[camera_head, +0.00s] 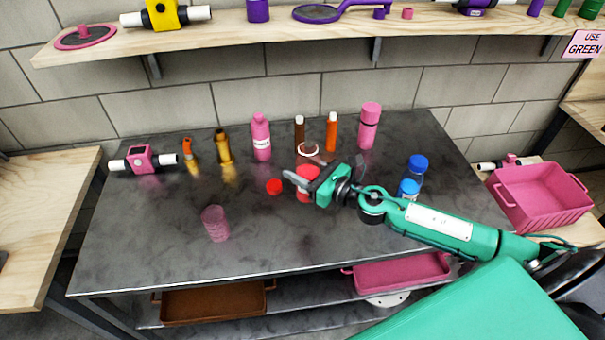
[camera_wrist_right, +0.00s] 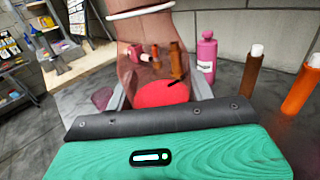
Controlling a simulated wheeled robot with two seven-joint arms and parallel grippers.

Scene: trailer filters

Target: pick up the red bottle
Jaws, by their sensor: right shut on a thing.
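The red bottle (camera_head: 307,184) is on the dark metal table, partly covered by my right gripper (camera_head: 302,177). In the right wrist view, a rounded red surface of the bottle (camera_wrist_right: 160,94) sits between the two grey fingers of my right gripper (camera_wrist_right: 158,92), which is shut on it. Its lower part is hidden there, and I cannot tell whether it touches the table. A small red round piece (camera_head: 274,187) lies just left of it. My left gripper is not in view.
Behind are a pink bottle (camera_head: 261,137), brown bottle (camera_head: 299,134) and orange bottle (camera_head: 331,132).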

